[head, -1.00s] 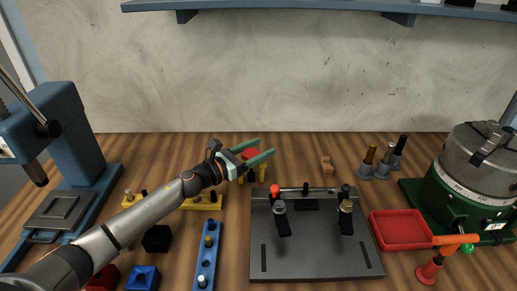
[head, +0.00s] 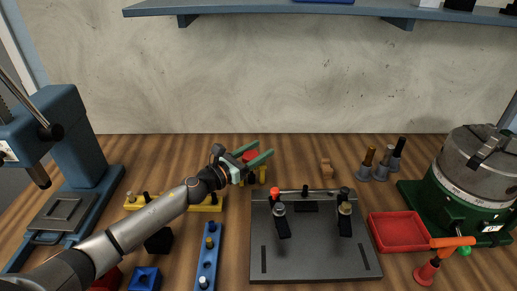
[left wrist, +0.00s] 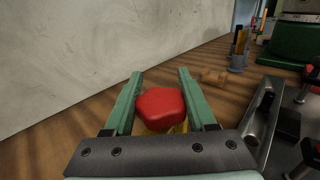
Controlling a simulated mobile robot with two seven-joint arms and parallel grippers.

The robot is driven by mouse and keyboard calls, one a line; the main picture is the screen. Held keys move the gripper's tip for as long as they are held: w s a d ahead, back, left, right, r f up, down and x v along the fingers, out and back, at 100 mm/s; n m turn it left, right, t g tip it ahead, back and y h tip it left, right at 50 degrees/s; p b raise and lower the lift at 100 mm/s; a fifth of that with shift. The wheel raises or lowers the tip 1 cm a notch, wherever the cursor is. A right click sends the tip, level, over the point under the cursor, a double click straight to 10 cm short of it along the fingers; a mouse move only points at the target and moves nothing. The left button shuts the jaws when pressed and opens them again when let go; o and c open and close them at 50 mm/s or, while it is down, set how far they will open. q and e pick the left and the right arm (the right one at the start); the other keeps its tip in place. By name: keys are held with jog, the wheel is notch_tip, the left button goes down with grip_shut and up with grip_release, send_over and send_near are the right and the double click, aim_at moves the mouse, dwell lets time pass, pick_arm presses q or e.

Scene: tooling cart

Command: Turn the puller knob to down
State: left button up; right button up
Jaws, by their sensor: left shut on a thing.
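The puller is a small yellow stand (head: 262,175) with a red knob (head: 250,155) on top, at the back of the bench, left of centre. My left gripper (head: 259,153) reaches it from the left, its green fingers on either side of the knob, shut on it. In the left wrist view the red knob (left wrist: 160,104) sits between the two green fingers (left wrist: 160,75). The yellow body (left wrist: 165,130) shows only partly below it, and the gripper's front bar hides the rest. My right gripper is not in view.
A grey fixture plate (head: 312,255) with clamps stands just right and in front of the puller. A yellow bar (head: 205,204) and blue bar (head: 206,262) lie near my arm. A red tray (head: 398,232) and green rotary table (head: 475,200) stand right.

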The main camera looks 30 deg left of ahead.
aim_at(244, 160)
pick_arm(q)
jog(key=o, duration=1.4)
jog(key=shift+s, duration=0.1)
jog(key=b+v, duration=0.2)
jog(key=v, duration=0.8)
jog(key=shift+f, duration=0.1)
jog(key=shift+b+v, duration=0.5)
jog(key=shift+v, duration=0.7)
